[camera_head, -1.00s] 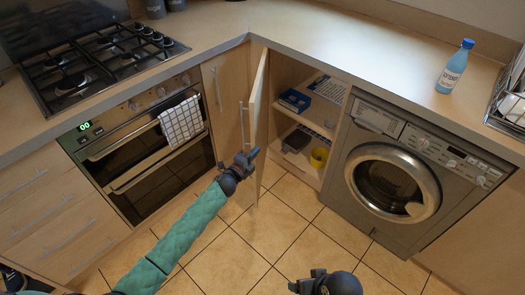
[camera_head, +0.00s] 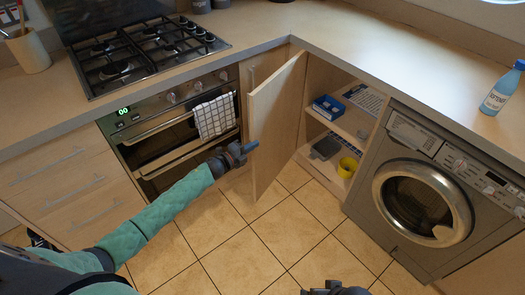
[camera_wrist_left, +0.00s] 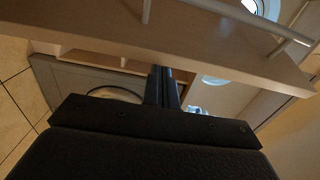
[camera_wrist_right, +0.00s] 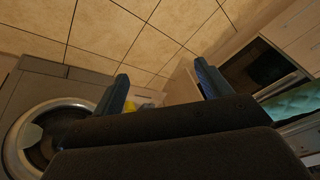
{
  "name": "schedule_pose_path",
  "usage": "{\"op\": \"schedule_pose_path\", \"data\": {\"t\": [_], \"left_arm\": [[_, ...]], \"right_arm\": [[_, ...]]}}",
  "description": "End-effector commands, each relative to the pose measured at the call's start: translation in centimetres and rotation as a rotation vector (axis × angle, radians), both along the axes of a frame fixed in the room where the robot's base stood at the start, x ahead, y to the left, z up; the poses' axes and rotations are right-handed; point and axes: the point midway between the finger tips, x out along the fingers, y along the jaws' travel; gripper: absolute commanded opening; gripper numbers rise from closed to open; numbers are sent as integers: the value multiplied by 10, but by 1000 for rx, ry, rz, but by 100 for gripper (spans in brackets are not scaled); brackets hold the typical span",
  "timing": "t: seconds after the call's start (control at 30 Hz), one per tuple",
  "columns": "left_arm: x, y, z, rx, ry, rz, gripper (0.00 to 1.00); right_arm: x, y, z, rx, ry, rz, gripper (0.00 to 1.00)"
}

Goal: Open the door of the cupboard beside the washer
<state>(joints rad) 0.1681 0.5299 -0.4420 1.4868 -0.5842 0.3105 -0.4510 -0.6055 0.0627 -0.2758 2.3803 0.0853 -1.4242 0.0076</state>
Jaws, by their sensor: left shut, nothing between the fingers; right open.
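The cupboard door (camera_head: 277,125), pale wood, stands well open left of the washer (camera_head: 420,205), with its inner face showing. The open cupboard shows shelves (camera_head: 335,125) inside. My left gripper (camera_head: 253,146) is shut and empty, close to the door's free edge on the oven side; I cannot tell whether it touches. In the left wrist view its fingers (camera_wrist_left: 162,88) are together under a wooden board. My right gripper (camera_wrist_right: 160,88) is open and empty in its wrist view; only its top (camera_head: 335,288) shows at the bottom of the head view.
The oven (camera_head: 170,140) with a checked towel (camera_head: 214,116) is left of the door. A blue box (camera_head: 328,107) and a yellow item (camera_head: 348,167) are in the cupboard. A blue bottle (camera_head: 500,92) stands on the worktop. Tiled floor (camera_head: 240,260) in front is clear.

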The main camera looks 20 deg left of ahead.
Motion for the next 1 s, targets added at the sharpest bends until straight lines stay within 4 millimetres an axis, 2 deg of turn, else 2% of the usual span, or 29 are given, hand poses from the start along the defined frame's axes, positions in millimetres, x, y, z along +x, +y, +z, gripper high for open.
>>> {"op": "schedule_pose_path", "data": {"t": [0.1, 0.4, 1.0], "left_arm": [[4, 15, -1, 1, 0, 1, 0], [11, 36, -1, 1, 1, 1, 0], [12, 38, 0, 0, 0, 1, 0]], "right_arm": [[2, 4, -6, 10, -11, 3, 77], [5, 9, -17, 20, -22, 5, 77], [2, 10, -16, 25, -22, 7, 77]]}}
